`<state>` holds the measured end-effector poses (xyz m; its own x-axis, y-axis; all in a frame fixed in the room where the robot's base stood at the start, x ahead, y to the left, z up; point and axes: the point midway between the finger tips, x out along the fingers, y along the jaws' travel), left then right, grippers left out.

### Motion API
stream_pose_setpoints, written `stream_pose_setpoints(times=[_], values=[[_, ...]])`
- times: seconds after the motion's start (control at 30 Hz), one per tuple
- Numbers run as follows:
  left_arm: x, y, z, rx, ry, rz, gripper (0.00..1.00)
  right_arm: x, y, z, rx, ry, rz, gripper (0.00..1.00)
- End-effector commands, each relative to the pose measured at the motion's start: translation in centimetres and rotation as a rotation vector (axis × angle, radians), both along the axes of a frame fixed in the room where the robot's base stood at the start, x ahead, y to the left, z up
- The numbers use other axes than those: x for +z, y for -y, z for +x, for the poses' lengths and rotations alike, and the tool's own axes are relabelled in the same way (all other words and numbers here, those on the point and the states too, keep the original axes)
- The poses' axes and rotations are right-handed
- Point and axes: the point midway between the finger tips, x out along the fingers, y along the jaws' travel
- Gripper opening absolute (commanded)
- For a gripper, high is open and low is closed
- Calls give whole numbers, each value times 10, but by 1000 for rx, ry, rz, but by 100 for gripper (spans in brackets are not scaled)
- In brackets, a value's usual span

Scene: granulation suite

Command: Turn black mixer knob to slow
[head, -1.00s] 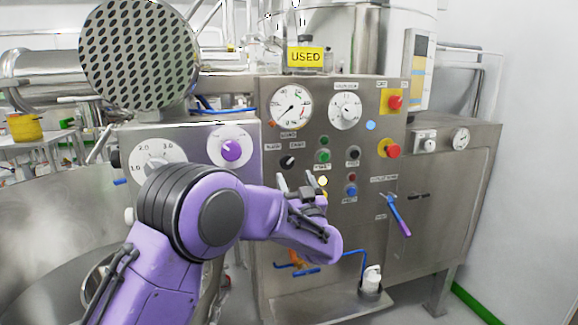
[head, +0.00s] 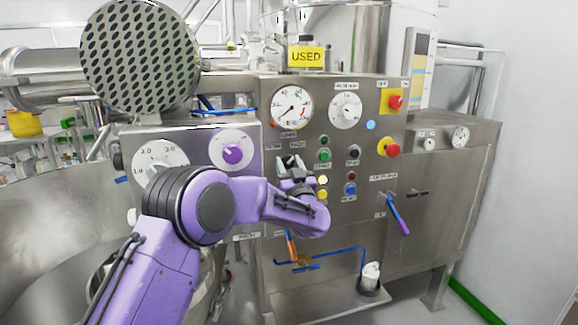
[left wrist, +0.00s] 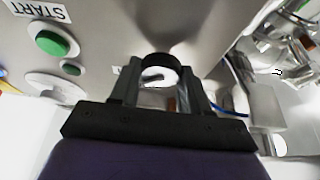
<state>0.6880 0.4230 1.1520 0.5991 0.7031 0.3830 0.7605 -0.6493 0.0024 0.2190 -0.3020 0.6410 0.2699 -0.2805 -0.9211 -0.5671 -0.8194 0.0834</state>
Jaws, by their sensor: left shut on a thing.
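The black mixer knob (left wrist: 160,63) is on the steel control panel (head: 395,240), below the white pressure-type dial. In the left wrist view it is a dark round knob with a pale mark, between my fingers. My left gripper (head: 291,163) is at the knob, shut on it; the same gripper shows in the left wrist view (left wrist: 157,88). In the head view the fingers hide most of the knob. The small labels above it are too blurred to read, so I cannot tell its setting. My right gripper is not in view.
A green START button (left wrist: 55,43) is close beside the gripper. Red stop buttons (head: 392,150), a purple knob (head: 232,154) and a blue-purple lever (head: 397,215) are farther off.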

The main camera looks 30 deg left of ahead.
Motion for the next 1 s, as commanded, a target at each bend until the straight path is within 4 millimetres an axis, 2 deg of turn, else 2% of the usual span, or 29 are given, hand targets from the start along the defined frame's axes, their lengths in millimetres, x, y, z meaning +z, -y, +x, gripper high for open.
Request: stream_pose_setpoints(times=[0.37,1.0], values=[[-3,1,1,-2,108,-92,16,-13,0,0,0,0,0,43],[-1,2,2,0,558,-477,16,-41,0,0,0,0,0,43]])
